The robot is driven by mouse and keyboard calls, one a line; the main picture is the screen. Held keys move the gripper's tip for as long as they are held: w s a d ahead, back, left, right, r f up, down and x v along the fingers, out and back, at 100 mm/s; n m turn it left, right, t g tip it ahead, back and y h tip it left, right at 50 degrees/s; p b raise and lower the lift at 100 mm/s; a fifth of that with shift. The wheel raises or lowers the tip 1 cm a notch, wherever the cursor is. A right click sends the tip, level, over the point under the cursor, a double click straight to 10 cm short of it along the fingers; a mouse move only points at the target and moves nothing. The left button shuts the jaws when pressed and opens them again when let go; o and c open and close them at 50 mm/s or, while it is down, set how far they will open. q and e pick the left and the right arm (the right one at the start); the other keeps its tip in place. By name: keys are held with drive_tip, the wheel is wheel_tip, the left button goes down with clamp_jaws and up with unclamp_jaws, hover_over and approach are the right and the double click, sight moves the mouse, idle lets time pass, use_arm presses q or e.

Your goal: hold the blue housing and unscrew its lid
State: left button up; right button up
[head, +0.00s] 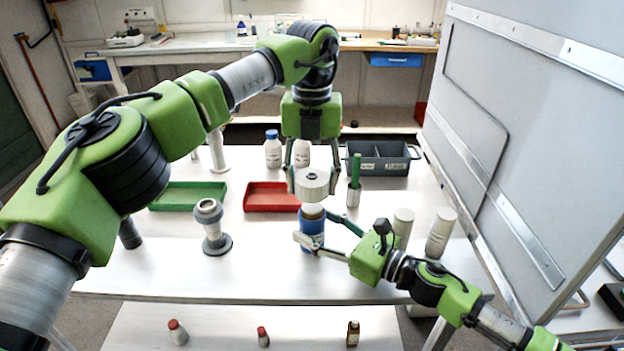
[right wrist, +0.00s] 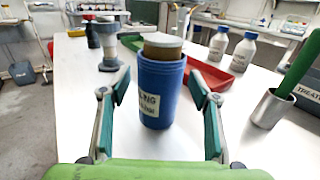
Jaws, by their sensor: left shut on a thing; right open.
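The blue housing (head: 312,232) stands upright on the white table; its label shows in the right wrist view (right wrist: 160,85). A brown cylinder (right wrist: 163,46) with a grey-green top sticks out of its open top. My left gripper (head: 313,183) is shut on a round off-white lid (head: 312,178) with a dark centre, held just above the housing; whether they touch I cannot tell. My right gripper (head: 321,236) is open, with one finger on each side of the housing; in the right wrist view gaps show between the fingers and the housing.
A green tray (head: 188,196), red tray (head: 270,197) and grey bin (head: 383,160) lie behind. A grey stand (head: 213,228) is at left, a green-handled tool in a metal cup (head: 354,186) at right. Pale cylinders (head: 441,232) stand near the grey panel (head: 530,120).

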drive_tip(key=v, duration=1)
drive_tip(key=shift+s+d, duration=0.2)
drive_tip(key=shift+d, duration=0.1)
